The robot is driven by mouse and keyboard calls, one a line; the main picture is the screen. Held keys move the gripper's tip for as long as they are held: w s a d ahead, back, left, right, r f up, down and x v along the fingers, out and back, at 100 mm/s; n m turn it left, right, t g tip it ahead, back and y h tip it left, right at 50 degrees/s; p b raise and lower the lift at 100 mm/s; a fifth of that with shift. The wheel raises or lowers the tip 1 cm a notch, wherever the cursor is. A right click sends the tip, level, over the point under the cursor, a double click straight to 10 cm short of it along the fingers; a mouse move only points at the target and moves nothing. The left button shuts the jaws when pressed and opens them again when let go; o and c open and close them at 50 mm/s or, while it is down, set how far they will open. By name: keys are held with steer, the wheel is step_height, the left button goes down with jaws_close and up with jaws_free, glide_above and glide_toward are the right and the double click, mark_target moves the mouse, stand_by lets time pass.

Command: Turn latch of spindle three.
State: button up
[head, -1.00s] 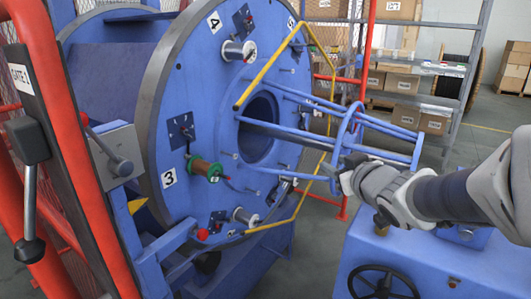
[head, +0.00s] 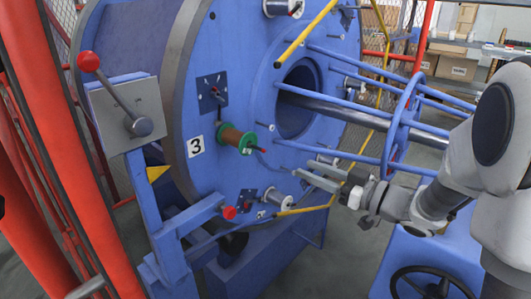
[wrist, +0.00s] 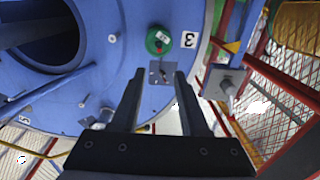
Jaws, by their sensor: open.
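Spindle three carries a brown spool with green flanges (head: 237,140), beside the "3" label (head: 195,147) on the blue disc. The spool's green end also shows in the wrist view (wrist: 158,40). A small dark piece with a red tip (head: 262,151) sticks out at the spool's near end; I cannot tell its exact turn. A dark dial plate (head: 212,92) sits above the spool; in the wrist view the plate (wrist: 162,72) lies in line with the gap between my fingers. My gripper (head: 314,173) is open and empty, right of and below the spool, apart from it.
A yellow bar (head: 305,35) and the blue ring cage (head: 390,125) stand near my arm. A grey box with a red-knobbed lever (head: 125,110) and red fence posts (head: 75,150) stand at left.

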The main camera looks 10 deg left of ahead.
mark_target(264, 151)
steer(key=b+x, duration=0.2)
steer(key=x, duration=1.2)
jaws_close()
